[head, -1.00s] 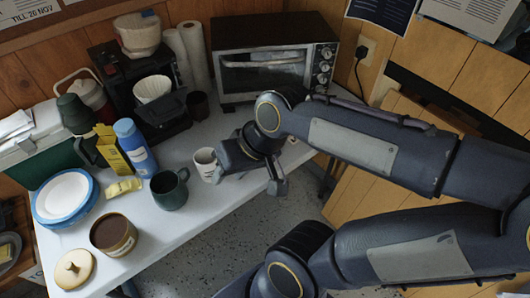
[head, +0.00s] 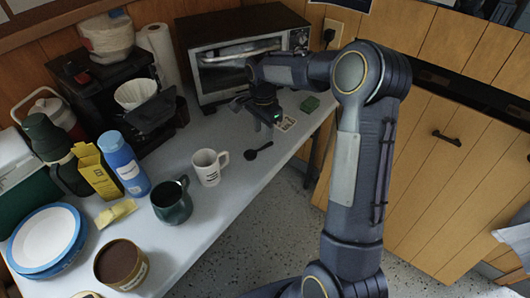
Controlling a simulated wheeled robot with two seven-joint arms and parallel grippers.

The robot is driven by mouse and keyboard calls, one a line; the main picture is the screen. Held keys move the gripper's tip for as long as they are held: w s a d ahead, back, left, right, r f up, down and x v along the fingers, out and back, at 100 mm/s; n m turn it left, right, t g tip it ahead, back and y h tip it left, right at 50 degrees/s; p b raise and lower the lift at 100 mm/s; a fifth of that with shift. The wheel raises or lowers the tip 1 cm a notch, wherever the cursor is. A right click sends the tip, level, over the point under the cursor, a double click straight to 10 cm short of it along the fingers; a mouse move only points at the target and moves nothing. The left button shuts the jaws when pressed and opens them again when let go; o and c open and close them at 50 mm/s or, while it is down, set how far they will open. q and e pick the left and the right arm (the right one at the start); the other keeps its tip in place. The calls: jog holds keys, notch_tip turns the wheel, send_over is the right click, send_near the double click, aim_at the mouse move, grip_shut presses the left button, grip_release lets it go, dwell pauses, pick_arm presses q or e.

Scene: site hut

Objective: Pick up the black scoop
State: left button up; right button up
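The black scoop (head: 258,150) lies on the white table, near its right edge, with a round bowl at the lower left and a short handle pointing up and right. My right gripper (head: 266,124) hangs above the table, farther back than the scoop and apart from it, in front of the toaster oven. Its fingers are small and dark here, and I cannot tell whether they are open. The scoop is in full view. My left gripper is not in view.
Behind my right gripper is the toaster oven (head: 236,55). The table edge is close to the scoop.

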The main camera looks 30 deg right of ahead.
aim_at(263, 146)
notch_tip(263, 146, down, 6)
jog(key=shift+a+f, duration=0.1)
jog(key=shift+a, duration=0.05)
grip_shut()
dwell(0.3)
